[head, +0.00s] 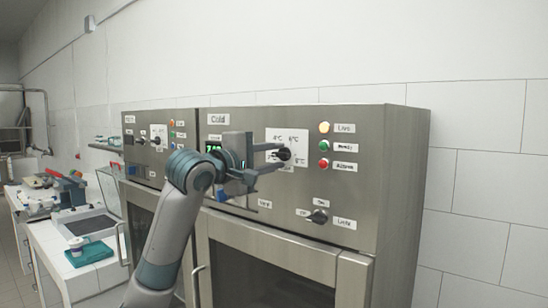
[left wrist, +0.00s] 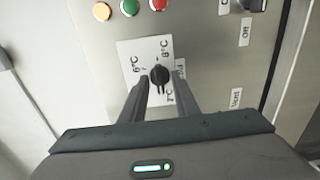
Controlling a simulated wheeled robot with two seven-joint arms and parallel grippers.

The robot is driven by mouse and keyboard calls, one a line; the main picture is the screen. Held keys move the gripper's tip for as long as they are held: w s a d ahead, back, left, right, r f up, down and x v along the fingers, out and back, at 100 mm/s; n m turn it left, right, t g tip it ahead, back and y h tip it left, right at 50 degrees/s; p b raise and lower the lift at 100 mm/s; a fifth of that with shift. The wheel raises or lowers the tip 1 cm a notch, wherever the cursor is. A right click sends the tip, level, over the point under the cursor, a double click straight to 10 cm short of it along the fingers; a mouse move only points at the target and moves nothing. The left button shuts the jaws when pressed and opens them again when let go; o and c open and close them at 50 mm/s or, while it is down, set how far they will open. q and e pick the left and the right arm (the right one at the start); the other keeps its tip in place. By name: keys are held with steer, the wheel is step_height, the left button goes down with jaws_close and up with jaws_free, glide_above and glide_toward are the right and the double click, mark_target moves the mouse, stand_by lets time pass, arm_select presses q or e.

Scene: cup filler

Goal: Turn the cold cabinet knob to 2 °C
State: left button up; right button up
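The cold cabinet knob (head: 284,154) is black and sits on a white dial plate (head: 301,147) under the "Cold" label. The left wrist view shows the knob (left wrist: 159,75) with 6 °C at its upper left and 8 °C at its upper right. Another mark at lower right is partly hidden by a finger, and I cannot tell which mark the knob points at. My left gripper (head: 270,159) is open in front of the dial. Its fingertips (left wrist: 160,88) reach either side of the knob, with a gap showing on each side. My right gripper is not in view.
Orange, green and red lights (head: 324,145) stand right of the dial. A second black switch (head: 318,216) is below right. Cabinet door handles (head: 197,285) stick out below. A side bench (head: 75,245) with a tray and tools is at left.

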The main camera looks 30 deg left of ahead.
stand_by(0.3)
